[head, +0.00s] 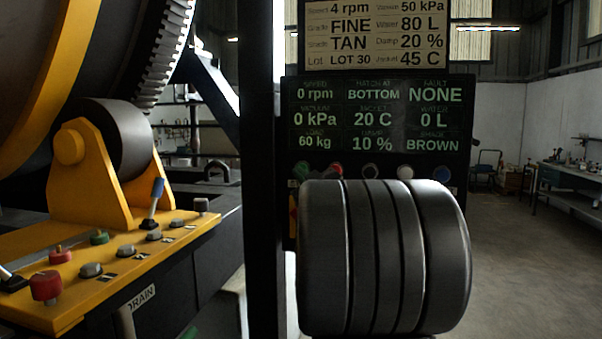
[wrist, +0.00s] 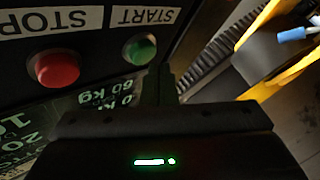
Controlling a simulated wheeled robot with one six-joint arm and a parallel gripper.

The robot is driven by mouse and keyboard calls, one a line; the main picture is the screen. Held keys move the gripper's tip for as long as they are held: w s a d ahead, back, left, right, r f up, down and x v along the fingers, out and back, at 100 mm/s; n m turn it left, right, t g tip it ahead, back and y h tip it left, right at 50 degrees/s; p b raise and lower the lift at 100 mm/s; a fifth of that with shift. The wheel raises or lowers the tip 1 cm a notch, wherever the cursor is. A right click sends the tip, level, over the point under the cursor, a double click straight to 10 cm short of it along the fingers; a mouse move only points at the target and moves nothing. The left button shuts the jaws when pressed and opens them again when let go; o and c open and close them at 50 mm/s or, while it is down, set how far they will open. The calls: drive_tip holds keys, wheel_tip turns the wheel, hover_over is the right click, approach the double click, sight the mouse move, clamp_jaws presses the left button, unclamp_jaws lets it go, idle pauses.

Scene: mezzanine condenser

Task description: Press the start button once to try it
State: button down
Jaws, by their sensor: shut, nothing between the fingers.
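In the wrist view, which looks upside down, the green start button (wrist: 139,49) sits on a dark panel under a white START label (wrist: 146,16). My gripper (wrist: 163,72) shows as a dark, narrow shut tip beside the button, to its lower right, with nothing held. I cannot tell whether it touches the panel. In the head view the green button (head: 301,170) shows small below the display, at the left of a row of buttons.
A red STOP button (wrist: 54,68) sits beside the start button. The display (head: 378,118) reads 0 rpm, hatch at BOTTOM, fault NONE. A yellow console (head: 125,257) with knobs and a blue-handled lever (head: 155,196) stands left. A dark post (head: 261,150) stands between.

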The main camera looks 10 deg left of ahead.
drive_tip(key=shift+s, duration=0.2)
drive_tip(key=shift+s, duration=0.1)
drive_tip(key=s+b, duration=0.1)
drive_tip(key=s, duration=0.3)
drive_tip(key=shift+s+a, duration=0.1)
drive_tip(key=shift+s, duration=0.3)
drive_tip(key=shift+w, duration=0.15)
idle(0.5)
drive_tip(key=s, duration=0.4)
drive_tip(key=shift+b, duration=0.4)
idle(0.5)
